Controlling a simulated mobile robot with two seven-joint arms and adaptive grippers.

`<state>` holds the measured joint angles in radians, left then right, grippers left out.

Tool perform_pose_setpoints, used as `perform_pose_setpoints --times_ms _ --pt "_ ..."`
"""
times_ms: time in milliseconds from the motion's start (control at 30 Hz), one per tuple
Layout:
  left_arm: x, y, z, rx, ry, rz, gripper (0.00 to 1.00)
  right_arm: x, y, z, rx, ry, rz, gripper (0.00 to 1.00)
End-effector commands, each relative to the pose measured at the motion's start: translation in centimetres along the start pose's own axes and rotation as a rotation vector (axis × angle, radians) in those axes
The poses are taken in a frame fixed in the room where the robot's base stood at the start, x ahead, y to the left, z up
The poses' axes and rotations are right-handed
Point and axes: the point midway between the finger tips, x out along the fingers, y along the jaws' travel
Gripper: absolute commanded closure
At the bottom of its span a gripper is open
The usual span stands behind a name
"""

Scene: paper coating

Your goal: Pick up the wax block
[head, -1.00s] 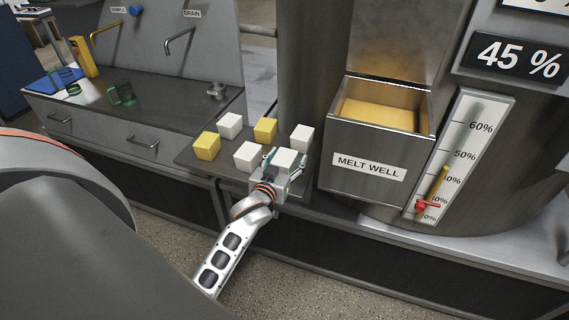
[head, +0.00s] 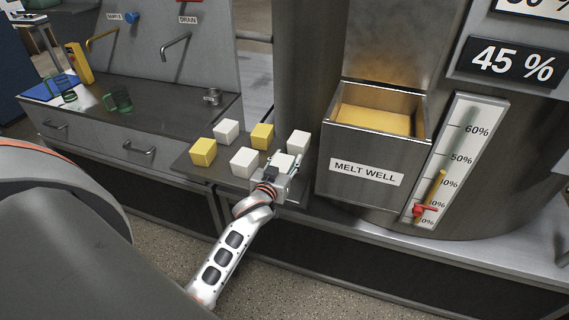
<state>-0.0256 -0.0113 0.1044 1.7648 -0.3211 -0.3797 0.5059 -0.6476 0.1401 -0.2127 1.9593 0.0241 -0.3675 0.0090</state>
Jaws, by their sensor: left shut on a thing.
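Several wax blocks, white and yellow, stand on a dark tray (head: 184,168) in the head view. My left gripper (head: 284,161) is at the tray's front right corner, shut on a white wax block (head: 284,164). The fingers hide part of its sides. I cannot tell whether it is clear of the tray. A white block (head: 298,141) stands just behind it and another white block (head: 243,162) to its left. A yellow block (head: 262,136), a third white block (head: 225,132) and a second yellow block (head: 203,152) stand farther off. My right gripper is not in view.
The open melt well (head: 365,173), with amber wax inside, stands close right of the gripper. A gauge (head: 456,160) with a red pointer is beyond it. At left, a counter (head: 160,118) holds green glass cups (head: 119,99) and a small metal pot (head: 212,96).

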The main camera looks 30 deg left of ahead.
Motion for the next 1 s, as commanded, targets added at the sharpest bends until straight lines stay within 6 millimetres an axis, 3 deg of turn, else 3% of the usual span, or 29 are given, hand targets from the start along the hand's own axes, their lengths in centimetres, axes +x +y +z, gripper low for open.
perform_pose_setpoints --times_ms 267,800,1000 --pt "-0.4 0.0 -3.0 0.001 0.007 0.0 0.9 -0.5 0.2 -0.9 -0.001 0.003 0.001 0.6" --pt "-2.4 0.0 -15.9 -0.002 0.008 0.001 0.9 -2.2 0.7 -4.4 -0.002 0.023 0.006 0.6" --pt "-2.8 0.0 -18.8 -0.002 0.006 0.0 0.9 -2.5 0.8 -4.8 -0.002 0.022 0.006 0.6"
